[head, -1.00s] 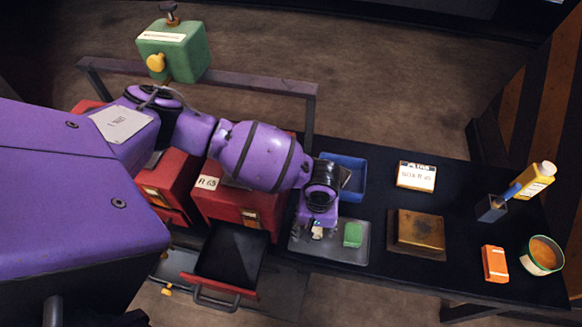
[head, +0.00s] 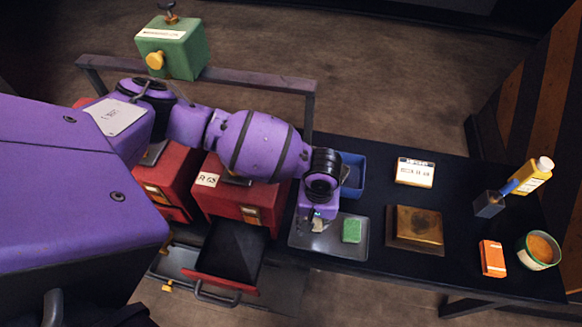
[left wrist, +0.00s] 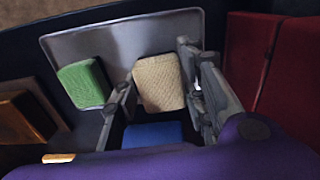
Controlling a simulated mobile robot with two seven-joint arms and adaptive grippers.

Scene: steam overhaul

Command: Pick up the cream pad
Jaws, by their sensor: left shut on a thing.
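The cream pad (left wrist: 159,82) shows in the left wrist view between the fingers of my left gripper (left wrist: 160,92), which is shut on it. In the head view only a small part of the cream pad (head: 318,225) shows below the left gripper (head: 318,213). The pad is over the grey tray (head: 340,248); I cannot tell whether it still touches the tray. A green pad (head: 352,231) lies on the tray just right of it, and shows in the left wrist view too (left wrist: 84,84). My right gripper is not in view.
A blue bin (head: 354,178) stands behind the tray. A brass block (head: 418,226), a labelled box (head: 415,172), an orange box (head: 492,258), a bowl (head: 539,250) and a yellow bottle (head: 532,176) stand to the right. A red cabinet's open drawer (head: 228,255) is left of the tray.

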